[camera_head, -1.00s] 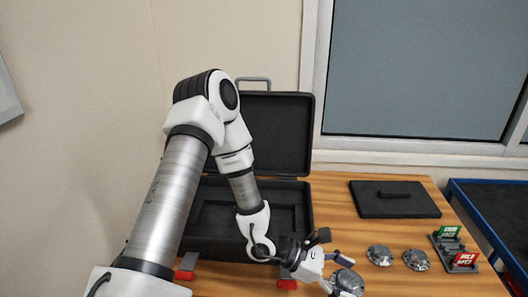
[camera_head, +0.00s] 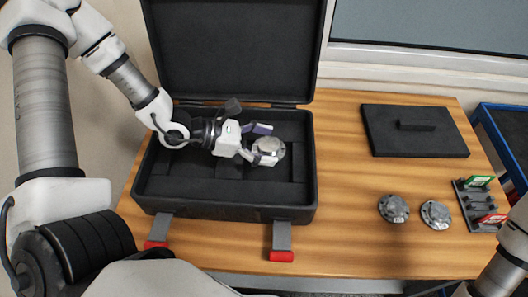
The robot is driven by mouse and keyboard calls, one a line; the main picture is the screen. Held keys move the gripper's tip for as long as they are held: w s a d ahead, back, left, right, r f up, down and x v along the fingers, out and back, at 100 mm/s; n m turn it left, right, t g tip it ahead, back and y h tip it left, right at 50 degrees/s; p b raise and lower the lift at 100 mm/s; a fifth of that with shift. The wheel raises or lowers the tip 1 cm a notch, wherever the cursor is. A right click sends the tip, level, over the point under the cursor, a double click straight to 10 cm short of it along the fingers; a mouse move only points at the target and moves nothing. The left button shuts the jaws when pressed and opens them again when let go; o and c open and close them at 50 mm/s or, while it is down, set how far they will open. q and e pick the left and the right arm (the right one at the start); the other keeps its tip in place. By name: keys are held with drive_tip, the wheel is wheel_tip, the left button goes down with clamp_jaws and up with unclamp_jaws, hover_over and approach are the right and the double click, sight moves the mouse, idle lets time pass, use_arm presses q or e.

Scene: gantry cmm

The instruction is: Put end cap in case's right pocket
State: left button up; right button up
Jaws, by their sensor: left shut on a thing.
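The open black case (camera_head: 228,213) stands on the wooden table with its lid raised at the back. My left gripper (camera_head: 264,144) is over the right part of the case and is shut on a grey metal end cap (camera_head: 268,151). The cap is above or in the right pocket; I cannot tell whether it touches the foam. The gripper and cap hide part of the pocket. My right arm shows at the lower right edge, but its gripper is out of view.
Two similar metal caps (camera_head: 393,208) and (camera_head: 435,214) lie on the table right of the case. A black lidded panel (camera_head: 414,131) lies behind them. A small rack (camera_head: 470,205) with green and red cards stands at the right. Two red-tipped latches (camera_head: 281,255) hang at the case front.

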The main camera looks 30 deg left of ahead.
sight(266, 154)
use_arm(q)
drive_tip(key=f, duration=0.4)
drive_tip(key=shift+w+a+f, duration=0.25)
drive_tip(key=shift+w+a, duration=0.05)
drive_tip(key=shift+s+d+r, duration=0.1)
drive_tip(key=shift+d+r, duration=0.05)
drive_tip(key=shift+s, duration=0.1)
drive_tip(key=shift+f+b, duration=0.7)
drive_tip(key=shift+b, duration=0.15)
drive_tip(key=shift+r, duration=0.1)
drive_tip(key=o, duration=1.2)
